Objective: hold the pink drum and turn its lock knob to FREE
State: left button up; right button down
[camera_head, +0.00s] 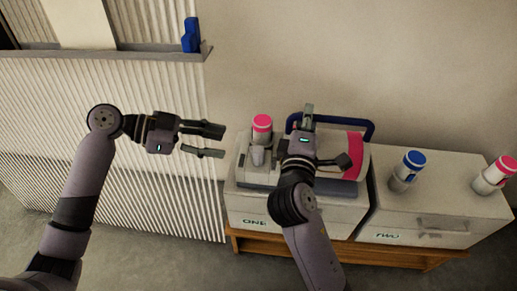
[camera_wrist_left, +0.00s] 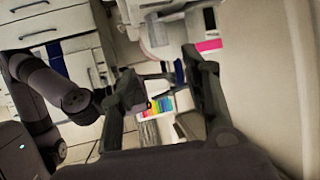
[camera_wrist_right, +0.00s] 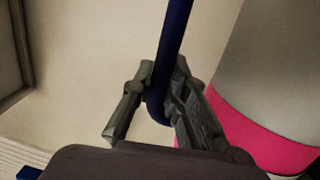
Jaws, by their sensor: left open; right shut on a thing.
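The pink drum (camera_head: 356,142), pale with a pink band, lies on a grey base on the cabinet marked ONE. Its pink band also shows in the right wrist view (camera_wrist_right: 262,135). A blue handle (camera_head: 368,130) arches behind it. My right gripper (camera_head: 306,122) is over the drum, shut on the blue handle (camera_wrist_right: 176,45), which passes between its fingers. My left gripper (camera_head: 213,142) is open and empty, left of the drum and apart from it. My right arm hides the drum's middle. I cannot make out the lock knob or a FREE mark.
A pink-capped bottle (camera_head: 262,132) stands left of the drum. A blue-capped bottle (camera_head: 408,170) and another pink-capped bottle (camera_head: 494,176) are on the cabinet marked TWO (camera_head: 440,200). A blue object (camera_head: 191,36) sits on the wall ledge.

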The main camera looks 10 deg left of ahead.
aim_at(255, 150)
pick_arm(q)
jog(key=x, duration=1.1)
jog(key=shift+d+f, duration=0.1)
jog(key=shift+d, duration=0.05)
jog(key=shift+c, duration=0.5)
grip_shut()
